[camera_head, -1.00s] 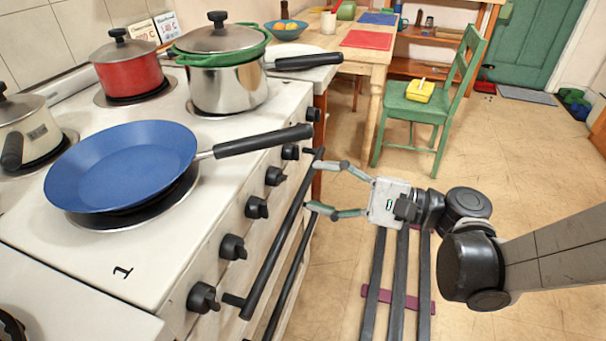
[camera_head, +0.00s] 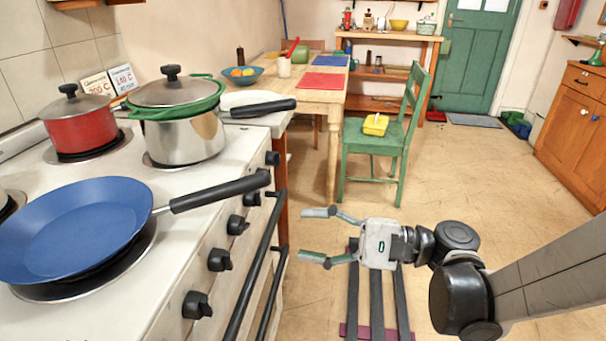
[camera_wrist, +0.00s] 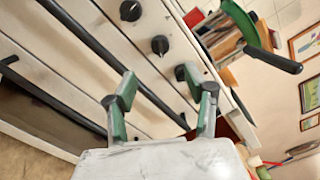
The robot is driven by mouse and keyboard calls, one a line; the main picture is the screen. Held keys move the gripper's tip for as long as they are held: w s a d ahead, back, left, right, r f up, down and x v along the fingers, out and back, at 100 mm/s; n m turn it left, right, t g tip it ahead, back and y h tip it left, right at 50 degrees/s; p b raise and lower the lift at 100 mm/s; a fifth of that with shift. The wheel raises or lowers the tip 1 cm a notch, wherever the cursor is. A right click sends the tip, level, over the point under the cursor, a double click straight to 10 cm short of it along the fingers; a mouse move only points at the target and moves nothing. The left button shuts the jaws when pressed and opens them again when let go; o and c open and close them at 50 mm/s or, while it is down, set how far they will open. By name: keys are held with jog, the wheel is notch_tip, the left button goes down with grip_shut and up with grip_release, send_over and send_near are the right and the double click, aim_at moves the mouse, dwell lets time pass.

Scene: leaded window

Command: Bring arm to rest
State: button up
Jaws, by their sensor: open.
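My gripper (camera_head: 318,236) is open and empty in the head view, with its two fingers spread and pointing left toward the stove front. It hangs in the air to the right of the oven's dark handle bar (camera_head: 252,270), and I see no contact. In the wrist view my gripper (camera_wrist: 163,82) also shows open, with nothing between the fingers. Beyond it are the stove front with black knobs (camera_wrist: 160,45) and a dark bar (camera_wrist: 110,55).
A blue frying pan (camera_head: 75,225), a red pot (camera_head: 80,125) and a steel pot (camera_head: 185,140) stand on the stove (camera_head: 125,315). A green chair (camera_head: 374,165) and wooden table (camera_head: 330,98) stand behind. Open floor (camera_head: 490,180) lies to the right.

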jog(key=shift+f, duration=0.1)
jog(key=s+d+f+n+t+h, duration=0.1)
jog(key=s+d+f+n+h, duration=0.15)
jog(key=d+f+h, duration=0.55)
jog(key=s+d+r+n+t+h, duration=0.2)
jog(key=s+d+r+n+h, duration=0.3)
jog(key=d+h, duration=0.35)
notch_tip(320, 180, up, 18)
jog(key=w+h+p, duration=0.1)
jog(key=p, duration=1.7)
jog(key=shift+w+n, duration=0.2)
jog(key=shift+n, duration=0.25)
